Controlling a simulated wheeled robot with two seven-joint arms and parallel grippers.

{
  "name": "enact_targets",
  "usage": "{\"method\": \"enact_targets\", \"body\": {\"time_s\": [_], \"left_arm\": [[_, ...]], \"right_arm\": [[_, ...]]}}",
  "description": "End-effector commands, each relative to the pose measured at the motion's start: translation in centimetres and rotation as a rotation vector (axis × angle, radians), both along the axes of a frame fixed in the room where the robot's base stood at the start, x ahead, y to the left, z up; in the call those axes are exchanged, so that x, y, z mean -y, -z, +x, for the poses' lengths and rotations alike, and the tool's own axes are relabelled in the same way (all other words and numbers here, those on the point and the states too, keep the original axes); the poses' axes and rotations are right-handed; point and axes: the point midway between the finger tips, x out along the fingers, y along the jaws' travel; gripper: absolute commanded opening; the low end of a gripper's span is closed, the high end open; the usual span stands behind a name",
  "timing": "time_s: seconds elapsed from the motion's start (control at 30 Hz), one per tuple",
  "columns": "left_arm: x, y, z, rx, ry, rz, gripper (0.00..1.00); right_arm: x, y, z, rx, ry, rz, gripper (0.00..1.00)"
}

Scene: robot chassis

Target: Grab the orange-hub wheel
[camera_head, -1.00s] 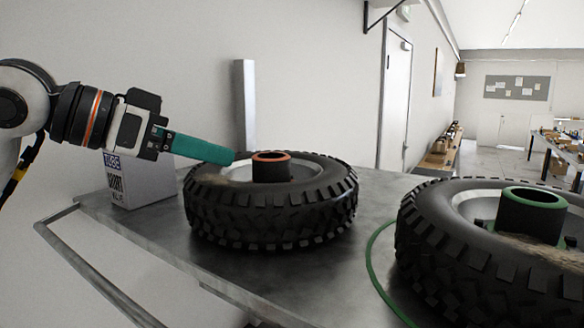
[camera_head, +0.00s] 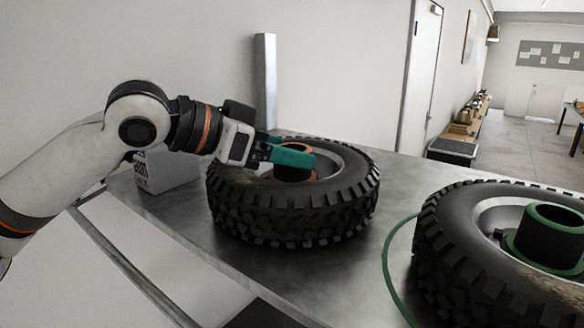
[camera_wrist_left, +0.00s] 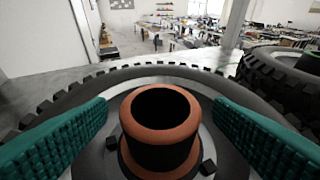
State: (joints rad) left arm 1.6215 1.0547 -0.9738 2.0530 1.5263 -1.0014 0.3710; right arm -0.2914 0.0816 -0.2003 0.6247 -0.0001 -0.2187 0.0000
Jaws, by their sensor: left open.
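The orange-hub wheel (camera_head: 300,217) lies flat on the metal table, a black knobby tyre with an upright hub. Its hub (camera_head: 292,174) has an orange rim and is partly hidden behind my left gripper (camera_head: 292,157) in the head view. In the left wrist view, the orange hub (camera_wrist_left: 160,130) stands between the two green fingers, with a gap on each side. My left gripper is open, its fingers on both sides of the hub and apart from it. My right gripper is not in view.
A green-hub wheel (camera_head: 450,250) lies to the right on the same table (camera_head: 335,275), with a green ring (camera_head: 388,262) around it. A grey box (camera_head: 165,172) with printed letters stands behind my left arm. A grey post (camera_head: 266,85) rises by the wall.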

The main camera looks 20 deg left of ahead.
Motion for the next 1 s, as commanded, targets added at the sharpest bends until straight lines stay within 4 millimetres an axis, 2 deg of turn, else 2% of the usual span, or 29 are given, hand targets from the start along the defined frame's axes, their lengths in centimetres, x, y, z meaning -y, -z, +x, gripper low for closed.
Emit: {"method": "enact_targets", "body": {"time_s": [0.03,0.1,0.43,0.87,0.9,1.0], "left_arm": [[0.5,-0.1,0.5,-0.003,0.001,0.000,0.75],[1.0,0.3,1.1,-0.001,-0.001,-0.001,0.75],[1.3,0.8,1.5,0.000,-0.001,-0.001,0.74],[1.3,0.8,1.5,0.000,-0.003,-0.001,0.03],[1.3,0.8,1.5,0.000,-0.003,-0.001,0.00],[1.3,0.8,1.5,0.001,-0.004,-0.002,0.00]], "right_arm": [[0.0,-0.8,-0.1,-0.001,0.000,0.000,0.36],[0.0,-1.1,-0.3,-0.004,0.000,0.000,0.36],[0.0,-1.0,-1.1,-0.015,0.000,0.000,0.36],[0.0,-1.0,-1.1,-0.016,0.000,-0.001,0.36],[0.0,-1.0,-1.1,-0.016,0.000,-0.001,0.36],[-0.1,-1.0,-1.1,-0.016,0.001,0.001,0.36]]}}
